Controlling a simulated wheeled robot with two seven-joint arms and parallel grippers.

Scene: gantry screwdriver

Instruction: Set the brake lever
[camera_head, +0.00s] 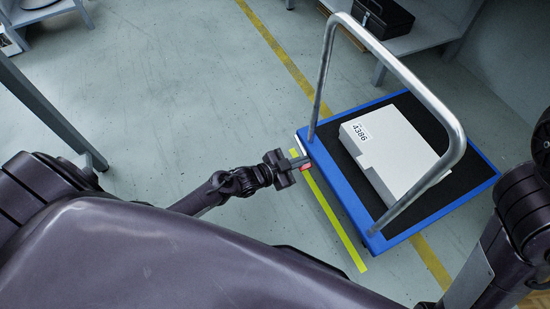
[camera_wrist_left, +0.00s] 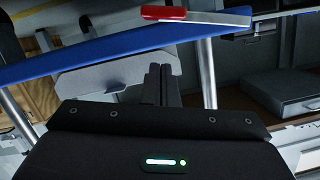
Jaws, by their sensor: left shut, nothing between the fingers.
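The brake lever shows as a short lever with a red tip (camera_head: 305,167) at the left edge of the blue cart (camera_head: 337,178). In the left wrist view its red end (camera_wrist_left: 165,13) and metal arm (camera_wrist_left: 222,18) lie along the blue deck edge (camera_wrist_left: 100,51), at the top of the picture. My left gripper (camera_head: 292,166) is shut and empty, right beside the red tip in the head view. Its closed fingers (camera_wrist_left: 160,82) also show in the left wrist view, apart from the lever in the picture. I cannot tell whether they touch. My right gripper is out of view.
A white box marked 4386 (camera_head: 392,147) sits on the cart's black deck. The cart's metal push handle (camera_head: 398,66) arches over it. A shelf with a black case (camera_head: 382,17) stands behind.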

